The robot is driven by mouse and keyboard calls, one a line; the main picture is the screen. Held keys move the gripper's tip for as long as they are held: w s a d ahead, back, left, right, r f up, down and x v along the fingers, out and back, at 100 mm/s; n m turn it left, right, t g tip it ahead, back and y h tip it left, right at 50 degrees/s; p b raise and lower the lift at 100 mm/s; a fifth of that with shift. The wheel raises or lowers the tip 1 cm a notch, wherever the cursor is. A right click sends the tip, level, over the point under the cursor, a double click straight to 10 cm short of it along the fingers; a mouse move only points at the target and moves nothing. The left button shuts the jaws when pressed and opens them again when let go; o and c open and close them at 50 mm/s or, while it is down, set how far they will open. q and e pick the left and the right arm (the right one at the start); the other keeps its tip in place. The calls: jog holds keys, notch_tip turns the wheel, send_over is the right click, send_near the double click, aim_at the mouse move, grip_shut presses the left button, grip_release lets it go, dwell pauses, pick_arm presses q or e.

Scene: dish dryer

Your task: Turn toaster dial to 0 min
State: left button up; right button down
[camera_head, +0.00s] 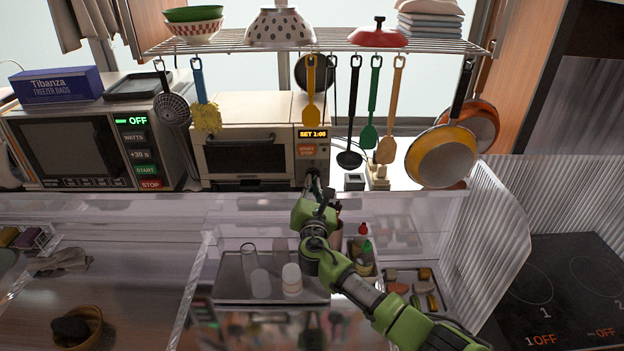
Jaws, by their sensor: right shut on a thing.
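The toaster (246,140) is a cream oven with a dark glass door, standing on the counter at the centre back. Its display (313,134) reads "SET 1:00", above an orange start/stop button (307,149). The dial sits low on the toaster's right panel and is mostly hidden behind my gripper. My right gripper (313,182) reaches up to that spot with its green arm and is shut on the dial. My left gripper is not in view.
A microwave (92,135) stands to the left. Utensils such as a yellow spatula (312,92) and a black ladle (350,158) hang from the wire rack (250,44) close by. A tray (232,279) with glasses lies below my right arm. A cooktop (565,290) is at the right.

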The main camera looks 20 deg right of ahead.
jog(key=n+p, duration=0.2)
jog(key=n, duration=0.3)
jog(key=shift+d+p, duration=0.1)
jog(key=shift+p, duration=0.2)
dwell(0.4)
jog(key=c, duration=2.2)
grip_release()
jog(key=v, duration=1.2)
